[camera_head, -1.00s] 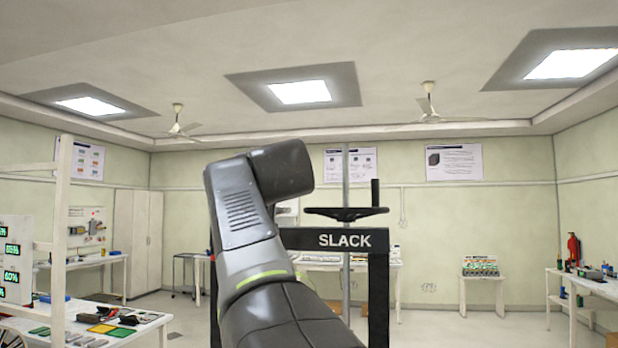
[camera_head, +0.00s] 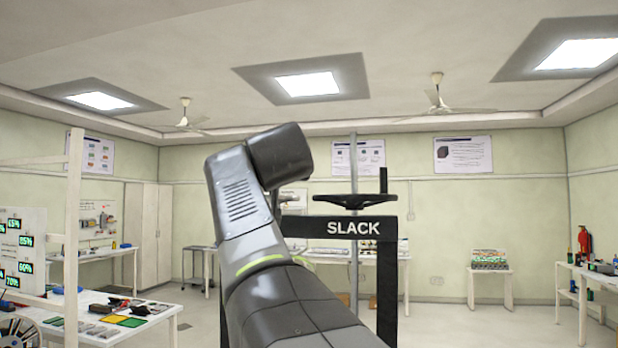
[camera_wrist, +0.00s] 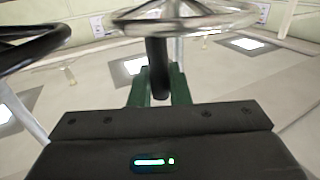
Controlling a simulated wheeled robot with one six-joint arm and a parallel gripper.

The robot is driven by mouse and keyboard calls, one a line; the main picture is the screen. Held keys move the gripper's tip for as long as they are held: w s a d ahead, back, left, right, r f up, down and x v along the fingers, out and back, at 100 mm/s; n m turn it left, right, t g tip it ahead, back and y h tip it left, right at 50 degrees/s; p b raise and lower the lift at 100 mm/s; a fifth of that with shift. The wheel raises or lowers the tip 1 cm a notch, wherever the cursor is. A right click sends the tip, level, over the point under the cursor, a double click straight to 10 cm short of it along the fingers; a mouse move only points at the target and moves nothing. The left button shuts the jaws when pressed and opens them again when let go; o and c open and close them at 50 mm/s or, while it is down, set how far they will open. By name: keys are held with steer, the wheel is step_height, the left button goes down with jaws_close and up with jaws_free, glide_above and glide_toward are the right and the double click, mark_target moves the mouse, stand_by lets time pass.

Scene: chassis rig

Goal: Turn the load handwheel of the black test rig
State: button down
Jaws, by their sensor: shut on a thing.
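The black test rig (camera_head: 387,290) stands ahead, with a crossbar marked SLACK. A black handwheel (camera_head: 350,201) lies flat above that crossbar, its upright handle at the right. In the wrist view, a bright metal handwheel (camera_wrist: 187,22) shows at the top, with a black upright handle (camera_wrist: 157,70) running down from it. My gripper (camera_wrist: 157,88) is shut on that handle between its green fingers. Part of a black wheel (camera_wrist: 38,47) shows at the left of the wrist view. In the head view my arm hides the gripper and the metal wheel. I cannot tell which wheel is the load one.
A white table (camera_head: 150,325) with parts and displays stands at the left. A small stand (camera_head: 489,271) with a tray is by the back wall, and a workbench (camera_head: 590,278) is at the right. The floor right of the rig is clear.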

steer(key=shift+s+a+f+m+h+b, duration=0.15)
steer(key=shift+a+m+h+b, duration=0.3)
steer(key=shift+h+b, duration=0.35)
steer(key=shift+s+a+f+m+h+b, duration=0.1)
steer(key=shift+a+m+h+b, duration=0.15)
steer(key=shift+m+h+b, duration=0.4)
steer(key=shift+s+a+r+h+b, duration=0.15)
steer(key=shift+h+b, duration=0.15)
steer(key=shift+h, duration=0.25)
steer(key=c, duration=1.4)
jaws_free()
steer(key=shift+r, duration=0.1)
steer(key=s+b, duration=0.3)
steer(key=s, duration=1)
steer(key=shift+s+b, duration=0.4)
steer(key=shift+w, duration=0.1)
steer(key=w+p, duration=0.4)
steer(key=w, duration=0.9)
steer(key=shift+w, duration=0.35)
